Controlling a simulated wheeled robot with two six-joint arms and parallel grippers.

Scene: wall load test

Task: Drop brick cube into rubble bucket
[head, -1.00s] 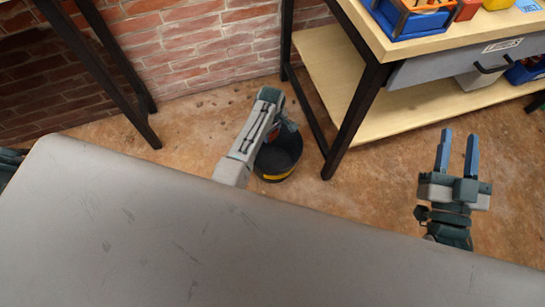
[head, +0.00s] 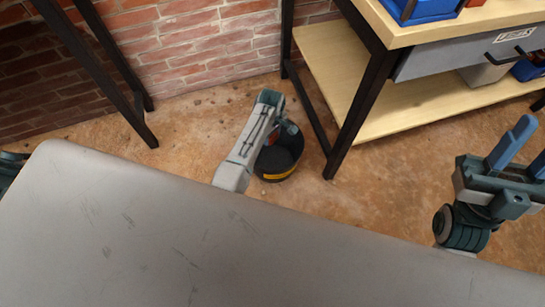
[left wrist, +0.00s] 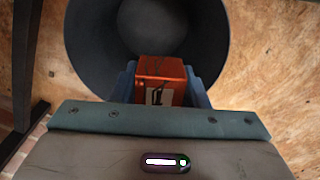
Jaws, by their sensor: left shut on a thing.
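The brick cube (left wrist: 163,80) is orange-red with a dark mark on its face. In the left wrist view it sits between the blue fingers of my left gripper, which is shut on it. The dark rubble bucket (head: 282,158) stands on the floor with a yellow band low on its side. In the left wrist view the open bucket (left wrist: 88,50) lies behind the cube. My right gripper (head: 532,142) is open and empty at the right edge.
A wooden workbench (head: 410,32) with black legs, a lower shelf (head: 385,118) and a grey drawer (head: 460,52) stands right of the bucket. A brick wall (head: 200,45) is behind. Black legs (head: 110,85) of another stand are at the left. Bare floor lies between bench and right gripper.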

